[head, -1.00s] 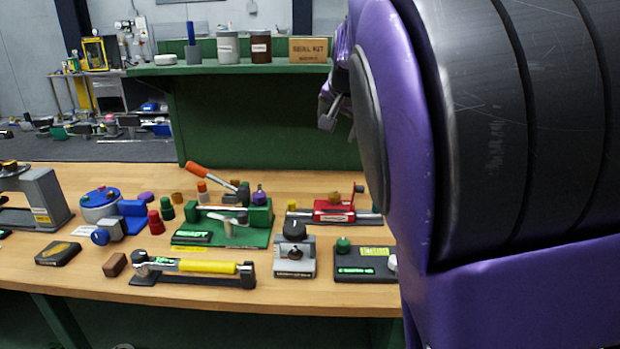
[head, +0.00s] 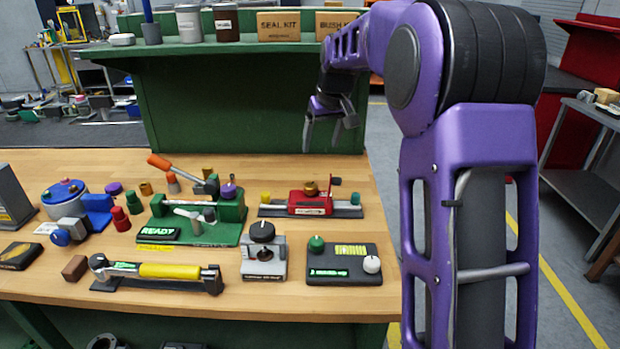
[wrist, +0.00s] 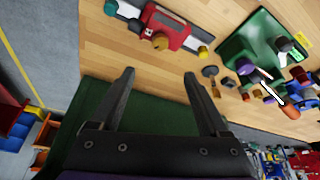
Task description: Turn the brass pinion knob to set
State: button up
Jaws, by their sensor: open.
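The brass pinion knob (head: 311,188) sits on top of a red carriage (head: 306,204) on a grey rail (head: 348,210), at the right back of the wooden bench. In the wrist view the brass knob (wrist: 160,41) shows on the red carriage (wrist: 172,27), beyond the fingertips. My gripper (head: 328,138) hangs above the bench's back edge, behind and above the knob, apart from it. In the wrist view its two black fingers are spread wide (wrist: 159,75) with nothing between them. The knob's pointer and scale are too small to read.
A green fixture with a purple knob (head: 229,191) stands left of the red carriage. A grey block with a black dial (head: 262,233) and a dark panel with green and white knobs (head: 343,265) stand in front. A green shelf (head: 240,57) rises behind the bench.

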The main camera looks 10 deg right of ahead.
aim_at(310, 185)
jog(key=x, duration=1.7)
jog(key=shift+f+b, duration=0.2)
jog(key=shift+b, duration=0.15)
jog(key=shift+a, duration=0.1)
grip_shut()
